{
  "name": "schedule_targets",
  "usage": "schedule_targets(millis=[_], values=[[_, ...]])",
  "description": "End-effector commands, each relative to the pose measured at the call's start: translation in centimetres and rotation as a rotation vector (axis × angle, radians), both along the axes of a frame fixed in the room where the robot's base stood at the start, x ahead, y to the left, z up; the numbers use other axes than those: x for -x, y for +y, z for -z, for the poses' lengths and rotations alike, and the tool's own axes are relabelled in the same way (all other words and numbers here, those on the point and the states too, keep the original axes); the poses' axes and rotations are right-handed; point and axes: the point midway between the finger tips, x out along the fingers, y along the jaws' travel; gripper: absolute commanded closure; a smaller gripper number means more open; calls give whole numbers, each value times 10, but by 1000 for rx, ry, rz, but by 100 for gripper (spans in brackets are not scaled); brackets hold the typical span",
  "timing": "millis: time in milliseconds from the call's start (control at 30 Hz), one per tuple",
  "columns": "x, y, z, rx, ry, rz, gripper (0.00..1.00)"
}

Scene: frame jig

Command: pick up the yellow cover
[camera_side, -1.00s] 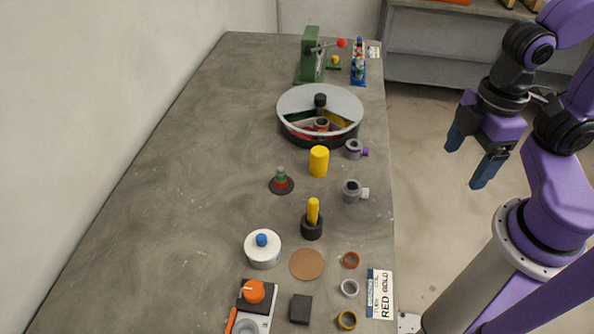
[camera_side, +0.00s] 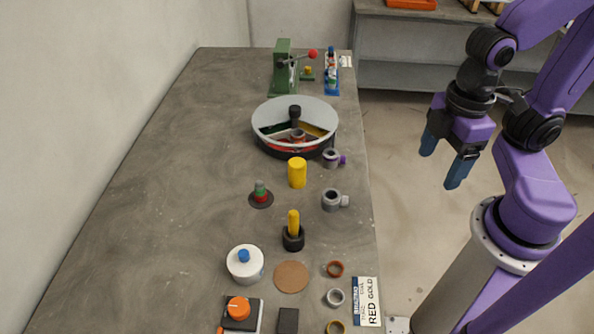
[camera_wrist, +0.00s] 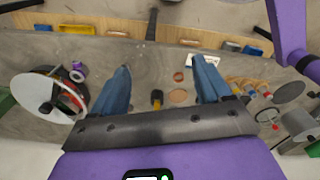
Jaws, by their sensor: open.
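The yellow cover (camera_side: 297,173) is a plain upright yellow cylinder on the grey table, just in front of the round sectioned tray in the side view. I cannot make it out in the wrist view, where my left finger may hide it. My gripper (camera_side: 441,160) is open and empty, with two blue fingers. It hangs in the air to the right of the table, well apart from the cover. The fingers also show in the wrist view (camera_wrist: 163,82).
A round tray (camera_side: 263,128) stands behind the cover; grey collars (camera_side: 331,200) lie to its right. A small stacked peg (camera_side: 260,195) is to its left. A yellow-handled tool stands in a black holder (camera_side: 293,239) in front. The table's left side is bare.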

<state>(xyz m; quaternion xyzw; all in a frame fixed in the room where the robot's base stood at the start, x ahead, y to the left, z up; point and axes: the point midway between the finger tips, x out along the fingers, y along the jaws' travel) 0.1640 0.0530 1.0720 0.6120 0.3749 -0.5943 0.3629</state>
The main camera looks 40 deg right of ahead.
Motion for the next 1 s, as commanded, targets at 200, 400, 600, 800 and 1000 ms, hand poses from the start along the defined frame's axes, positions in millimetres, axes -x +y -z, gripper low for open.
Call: schedule_targets(millis=[200,400,600,800,1000], values=[[-15,10,-2,3,0,-22,23],[-67,39,-6,12,-1,-105,23],[-131,63,-4,20,0,-207,23],[-196,78,4,25,2,-307,23],[-254,80,16,29,6,-398,23]])
